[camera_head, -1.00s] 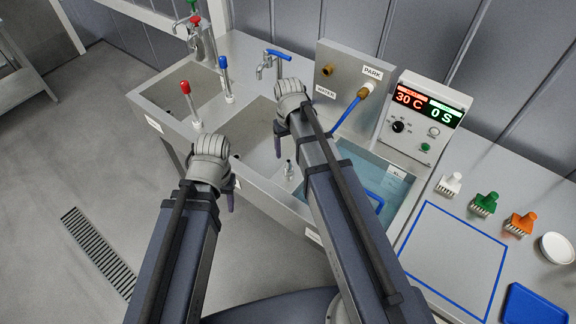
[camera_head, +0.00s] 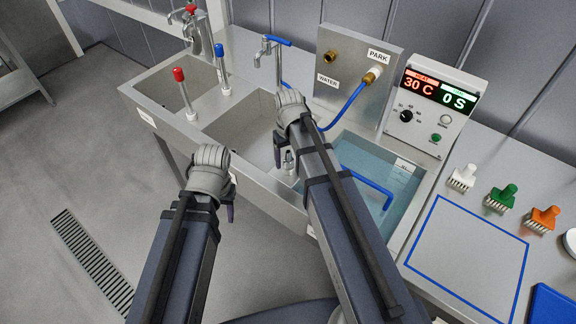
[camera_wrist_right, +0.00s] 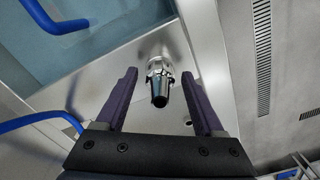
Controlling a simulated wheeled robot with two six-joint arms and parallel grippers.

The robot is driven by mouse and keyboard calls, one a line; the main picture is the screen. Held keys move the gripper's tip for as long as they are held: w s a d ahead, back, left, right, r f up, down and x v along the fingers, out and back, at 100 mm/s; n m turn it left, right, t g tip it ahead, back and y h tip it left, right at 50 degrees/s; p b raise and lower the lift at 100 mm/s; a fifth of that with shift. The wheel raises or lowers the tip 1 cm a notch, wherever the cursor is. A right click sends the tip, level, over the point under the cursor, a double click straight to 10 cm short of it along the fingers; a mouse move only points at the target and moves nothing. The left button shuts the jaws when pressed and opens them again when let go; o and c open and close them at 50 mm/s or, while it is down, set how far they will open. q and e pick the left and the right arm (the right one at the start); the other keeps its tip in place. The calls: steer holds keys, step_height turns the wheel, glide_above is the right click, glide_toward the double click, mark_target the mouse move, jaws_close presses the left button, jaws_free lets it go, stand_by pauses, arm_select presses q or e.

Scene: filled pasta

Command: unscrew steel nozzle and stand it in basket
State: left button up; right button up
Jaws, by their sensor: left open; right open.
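The steel nozzle (camera_wrist_right: 160,84) is a shiny tapered piece standing on a steel ledge in the right wrist view. It also shows in the head view (camera_head: 289,161), small and partly behind my right arm. My right gripper (camera_wrist_right: 160,92) is open, with one purple finger on each side of the nozzle and gaps between. In the head view the right gripper (camera_head: 279,155) is mostly hidden by its own wrist.
The water bath (camera_head: 352,150) lies right of two sink basins (camera_head: 240,125). A blue hose (camera_head: 347,106) runs from the panel labelled PARK (camera_head: 365,75). Taps stand behind the basins. White, green and orange brushes (camera_head: 503,198) are on the right counter beside a blue-outlined area.

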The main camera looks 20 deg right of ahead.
steer(key=shift+c, duration=0.2)
stand_by(0.4)
jaws_close()
stand_by(0.3)
